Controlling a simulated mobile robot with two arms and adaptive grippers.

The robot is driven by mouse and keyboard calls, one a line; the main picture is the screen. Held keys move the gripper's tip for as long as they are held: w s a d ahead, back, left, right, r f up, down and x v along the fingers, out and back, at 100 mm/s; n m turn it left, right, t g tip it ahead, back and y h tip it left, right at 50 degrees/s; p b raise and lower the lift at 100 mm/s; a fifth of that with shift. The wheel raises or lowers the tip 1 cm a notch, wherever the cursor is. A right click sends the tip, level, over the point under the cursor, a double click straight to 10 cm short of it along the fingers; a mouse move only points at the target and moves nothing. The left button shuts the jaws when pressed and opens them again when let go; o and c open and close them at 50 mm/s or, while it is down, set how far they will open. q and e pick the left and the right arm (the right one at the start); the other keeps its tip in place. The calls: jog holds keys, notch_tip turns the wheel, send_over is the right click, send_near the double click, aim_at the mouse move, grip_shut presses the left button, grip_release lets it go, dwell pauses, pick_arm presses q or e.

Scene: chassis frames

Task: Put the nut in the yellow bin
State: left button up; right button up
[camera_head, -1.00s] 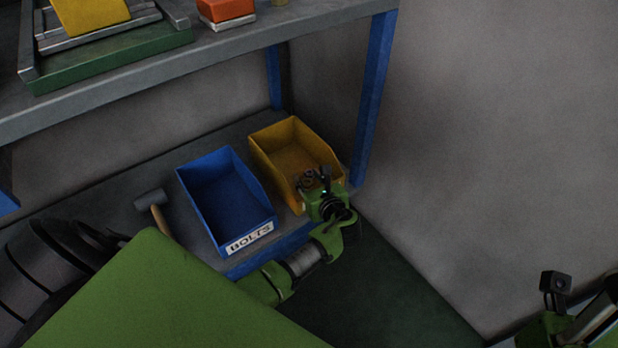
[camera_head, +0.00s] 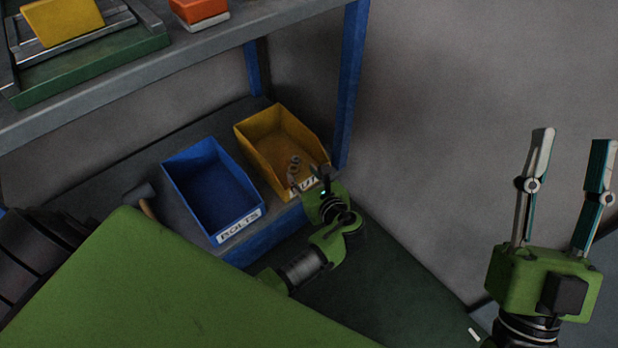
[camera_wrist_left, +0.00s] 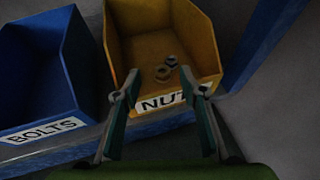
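The yellow bin (camera_head: 268,140), labelled as the nut bin, stands on the lower shelf; it also shows in the left wrist view (camera_wrist_left: 185,28). Inside on its floor, near the front, lie two small ring-like pieces that look like nuts, a brownish one (camera_wrist_left: 162,73) and a greyer one (camera_wrist_left: 171,61). My left gripper (camera_head: 304,176) is at the bin's front edge. In the left wrist view its fingers (camera_wrist_left: 160,94) are spread on both sides of the label, with nothing between them. My right gripper (camera_head: 572,150) is raised at the far right, open and empty, fingers pointing up.
A blue bin (camera_head: 177,182) labelled BOLTS stands directly left of the yellow bin. A hammer (camera_head: 142,194) lies left of it. A blue shelf post (camera_head: 350,90) rises right of the yellow bin.

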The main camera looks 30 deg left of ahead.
pick_arm(q)
jog(key=d+r+n+t+h+p, duration=0.1)
jog(key=d+r+n+t+h, duration=0.5)
jog(key=d+r+n+h, duration=0.65)
jog(key=s+d+r+n+t+h, duration=0.1)
jog(key=s+r+n+t+h, duration=0.1)
jog(key=r, duration=1)
jog(key=s+d+r+n+t+h, duration=0.1)
jog(key=s+r+n+t, duration=0.4)
jog(key=r, duration=0.7)
jog(key=s+n+h, duration=0.1)
jog(key=s+n, duration=0.1)
jog(key=n, duration=0.1)
jog(key=shift+d+r+t, duration=0.2)
jog(key=shift+r+t, duration=0.1)
jog(key=shift+r, duration=0.1)
pick_arm(e)
jog(key=w+f+g, duration=0.3)
jog(key=w+f, duration=0.1)
jog(key=f, duration=0.1)
jog(key=shift+a+f+g+h, duration=0.2)
jog(key=shift+f+g+h, duration=0.1)
jog(key=shift+f+h, duration=0.1)
